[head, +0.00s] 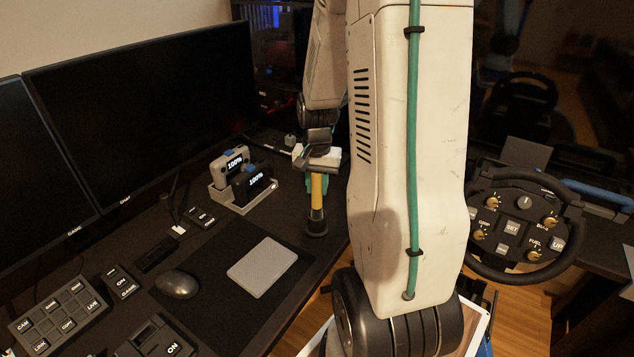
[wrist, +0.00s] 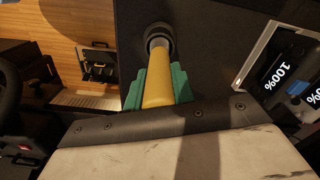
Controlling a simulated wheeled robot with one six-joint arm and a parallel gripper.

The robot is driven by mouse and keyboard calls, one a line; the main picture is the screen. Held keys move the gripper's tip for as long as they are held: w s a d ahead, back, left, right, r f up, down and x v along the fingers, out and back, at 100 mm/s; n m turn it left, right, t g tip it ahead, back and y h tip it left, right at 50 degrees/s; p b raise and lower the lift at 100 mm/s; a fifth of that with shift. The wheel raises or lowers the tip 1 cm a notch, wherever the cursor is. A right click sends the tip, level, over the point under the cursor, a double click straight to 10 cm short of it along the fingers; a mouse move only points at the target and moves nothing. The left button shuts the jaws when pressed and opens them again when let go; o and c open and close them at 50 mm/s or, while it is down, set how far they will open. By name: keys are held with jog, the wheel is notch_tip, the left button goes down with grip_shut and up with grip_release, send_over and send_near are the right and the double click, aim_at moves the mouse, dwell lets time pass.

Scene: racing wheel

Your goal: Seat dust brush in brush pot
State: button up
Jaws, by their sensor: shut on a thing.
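The dust brush has a yellow handle (head: 317,190) and points down, close to upright, under my gripper (head: 318,180). My gripper is shut on it; the green fingers (wrist: 157,90) lie on both sides of the yellow handle in the wrist view. The dark round brush pot (head: 316,229) stands near the desk's right edge. In the wrist view the brush's lower end meets the round dark rim of the pot (wrist: 159,30). The brush tip is hidden there, and I cannot tell how deep it sits.
A grey holder (head: 240,204) with two devices showing 100% stands left of the pot. A light notepad (head: 262,267), a mouse (head: 176,284) and button boxes lie nearer on the desk. Monitors stand behind. A racing wheel (head: 515,227) is at the right.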

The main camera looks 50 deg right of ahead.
aim_at(317, 194)
jog(key=shift+f, duration=1.7)
jog(key=o, duration=1.1)
jog(key=shift+c, duration=0.2)
notch_tip(317, 194, up, 8)
jog(key=shift+f, duration=0.1)
